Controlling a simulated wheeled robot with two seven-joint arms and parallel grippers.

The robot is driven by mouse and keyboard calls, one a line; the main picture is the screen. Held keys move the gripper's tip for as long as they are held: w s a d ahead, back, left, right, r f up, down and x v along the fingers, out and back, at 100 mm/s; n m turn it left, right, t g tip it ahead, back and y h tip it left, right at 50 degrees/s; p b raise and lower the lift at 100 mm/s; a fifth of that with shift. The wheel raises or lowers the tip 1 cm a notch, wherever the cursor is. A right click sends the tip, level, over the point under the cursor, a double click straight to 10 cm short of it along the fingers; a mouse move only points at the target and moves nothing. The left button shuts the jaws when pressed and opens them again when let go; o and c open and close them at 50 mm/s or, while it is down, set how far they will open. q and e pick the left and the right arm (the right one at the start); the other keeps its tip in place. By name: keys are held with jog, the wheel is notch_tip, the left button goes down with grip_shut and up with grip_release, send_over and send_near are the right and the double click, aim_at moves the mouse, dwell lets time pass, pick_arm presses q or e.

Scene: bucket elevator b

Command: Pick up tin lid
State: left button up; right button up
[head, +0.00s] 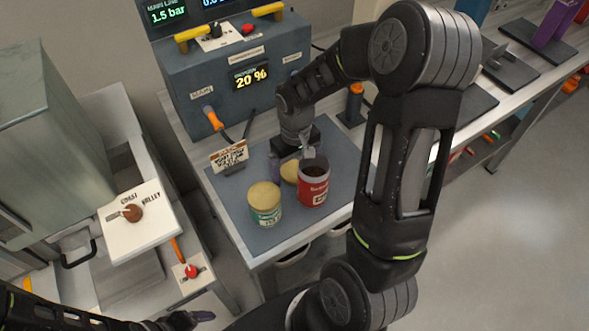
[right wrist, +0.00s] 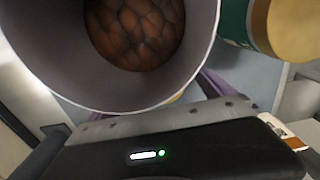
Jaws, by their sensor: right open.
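The tin lid (head: 289,171), a gold disc, lies on the grey mat behind an open red tin (head: 314,188), which partly hides it. In the right wrist view a thin gold sliver of the lid (right wrist: 176,98) shows below the tin's rim. My right gripper (head: 291,160) is open and points down at the lid, its fingers spread to either side; I cannot tell whether they touch it. The red tin's brown lumpy contents (right wrist: 135,30) fill the upper wrist view. My left gripper (head: 196,317) is at the bottom edge, mostly out of frame; its opening is unclear.
A green tin (head: 265,208) with a gold top stands left of the red tin. A small sign (head: 229,156) stands at the mat's left. A blue-grey control box (head: 235,80) reading 20 % is behind. The mat's front (head: 285,238) is bare.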

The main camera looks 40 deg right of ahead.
aim_at(296, 172)
jog(key=shift+c, duration=0.4)
jog(key=c, duration=1.5)
jog(key=shift+o, duration=0.2)
jog(key=shift+r, duration=0.15)
notch_tip(296, 172, up, 18)
jog(key=b, duration=0.1)
dwell(0.5)
